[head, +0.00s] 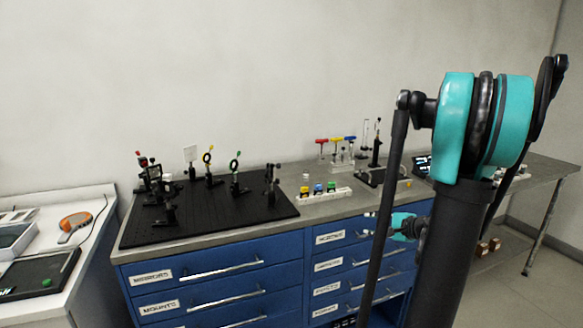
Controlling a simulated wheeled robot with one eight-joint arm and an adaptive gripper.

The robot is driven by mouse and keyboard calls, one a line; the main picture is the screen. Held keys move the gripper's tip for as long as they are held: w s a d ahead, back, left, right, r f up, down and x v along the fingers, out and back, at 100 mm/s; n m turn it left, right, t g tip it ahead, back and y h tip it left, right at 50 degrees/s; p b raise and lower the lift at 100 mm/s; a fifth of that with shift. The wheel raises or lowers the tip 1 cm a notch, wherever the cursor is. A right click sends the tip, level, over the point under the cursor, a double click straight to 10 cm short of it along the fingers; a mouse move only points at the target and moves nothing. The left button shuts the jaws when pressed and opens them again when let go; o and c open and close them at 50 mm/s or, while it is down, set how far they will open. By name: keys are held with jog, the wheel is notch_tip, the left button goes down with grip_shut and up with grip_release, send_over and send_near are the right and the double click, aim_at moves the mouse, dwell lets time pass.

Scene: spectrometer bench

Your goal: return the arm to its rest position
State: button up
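My arm (487,125) stands large at the right of the head view, with teal and black joints and dark links. A small teal and black part of my arm's far end (408,226) shows behind the thin dark link, in front of the blue drawers. My gripper's fingers cannot be made out there, so whether they are open or shut, or hold anything, does not show.
A grey-topped bench with blue drawers (228,285) runs along the wall. A black breadboard (225,210) carries several optical mounts. A white rack (325,195) holds coloured-top bottles. A white side table (95,215) stands at left. Bare floor (540,260) shows at right.

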jog(key=s+a+f+n+g+h, duration=0.2)
jog(key=s+a+f+n+g, duration=0.45)
jog(key=s+a, duration=0.5)
jog(key=s+d+f+n+h, duration=0.2)
jog(key=s+f+n+h, duration=0.2)
jog(key=s+n, duration=0.5)
jog(key=s+h, duration=0.1)
jog(key=s, duration=0.2)
jog(key=shift+s+f, duration=0.15)
jog(key=shift+f, duration=0.05)
jog(key=shift+d+n+g, duration=0.1)
jog(key=shift+n+g, duration=0.15)
